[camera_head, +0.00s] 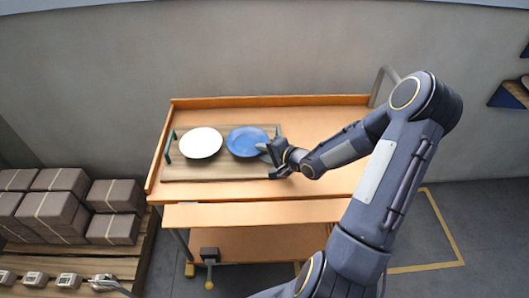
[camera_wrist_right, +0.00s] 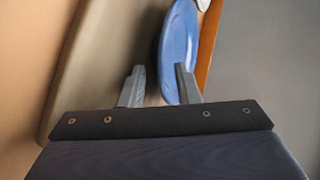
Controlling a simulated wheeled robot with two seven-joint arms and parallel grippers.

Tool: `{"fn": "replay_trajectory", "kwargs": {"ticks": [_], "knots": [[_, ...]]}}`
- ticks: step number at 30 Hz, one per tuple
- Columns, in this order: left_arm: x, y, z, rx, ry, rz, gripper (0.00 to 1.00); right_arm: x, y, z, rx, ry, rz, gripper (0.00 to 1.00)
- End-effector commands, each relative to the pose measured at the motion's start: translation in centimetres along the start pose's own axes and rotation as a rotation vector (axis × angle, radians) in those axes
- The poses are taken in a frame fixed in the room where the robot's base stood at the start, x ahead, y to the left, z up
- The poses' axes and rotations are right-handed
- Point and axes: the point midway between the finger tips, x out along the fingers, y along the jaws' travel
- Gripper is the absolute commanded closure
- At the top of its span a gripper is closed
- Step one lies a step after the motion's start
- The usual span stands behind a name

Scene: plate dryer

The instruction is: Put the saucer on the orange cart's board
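A blue dish (camera_head: 247,141), which may be the saucer, and a white dish (camera_head: 201,143) are side by side at the wooden board (camera_head: 215,173) on the orange cart (camera_head: 320,120). I cannot tell how far they tilt. My right gripper (camera_head: 272,157) is at the blue dish's right edge. In the right wrist view the blue dish (camera_wrist_right: 176,40) shows nearly edge-on, partly behind the right-hand finger. The fingers of my right gripper (camera_wrist_right: 158,73) are apart, with a gap between the left-hand finger and the dish. My left gripper is not in view.
Green posts (camera_head: 169,147) stand at the board's left end. The cart's top right of the board is bare, with my right arm over part of it. Brown boxes (camera_head: 60,205) are stacked at the left. A grey wall (camera_head: 270,50) is behind the cart.

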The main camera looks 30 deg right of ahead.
Motion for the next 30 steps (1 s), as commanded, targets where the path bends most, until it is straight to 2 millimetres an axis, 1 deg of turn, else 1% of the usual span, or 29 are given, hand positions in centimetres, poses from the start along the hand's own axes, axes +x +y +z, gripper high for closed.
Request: {"fn": "replay_trajectory", "kwargs": {"ticks": [5, 8, 11, 18, 21, 25, 28, 30], "knots": [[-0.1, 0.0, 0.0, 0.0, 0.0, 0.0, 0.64, -0.1, -0.1, 0.0, 0.0, 0.0, 0.0, 0.71], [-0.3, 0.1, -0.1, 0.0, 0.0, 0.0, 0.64, -0.8, -0.3, 0.0, 0.0, 0.001, 0.001, 0.71], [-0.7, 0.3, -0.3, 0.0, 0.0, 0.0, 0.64, -2.4, -0.4, -0.1, -0.001, 0.003, 0.001, 0.71], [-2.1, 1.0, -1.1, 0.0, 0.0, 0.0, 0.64, -7.7, -0.5, -0.1, 0.0, 0.005, 0.002, 0.71], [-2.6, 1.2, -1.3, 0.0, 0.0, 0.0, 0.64, -9.6, -0.5, -0.1, 0.0, 0.004, 0.002, 0.71], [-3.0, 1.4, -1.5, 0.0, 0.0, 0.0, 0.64, -11.2, -0.3, -0.1, 0.0, 0.004, 0.001, 0.71], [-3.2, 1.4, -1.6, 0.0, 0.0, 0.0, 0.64, -11.9, -0.4, 0.0, -0.008, 0.004, 0.005, 0.71], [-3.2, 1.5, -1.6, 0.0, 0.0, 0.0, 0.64, -12.1, -0.7, -0.1, -0.055, 0.021, 0.032, 0.71]]}}
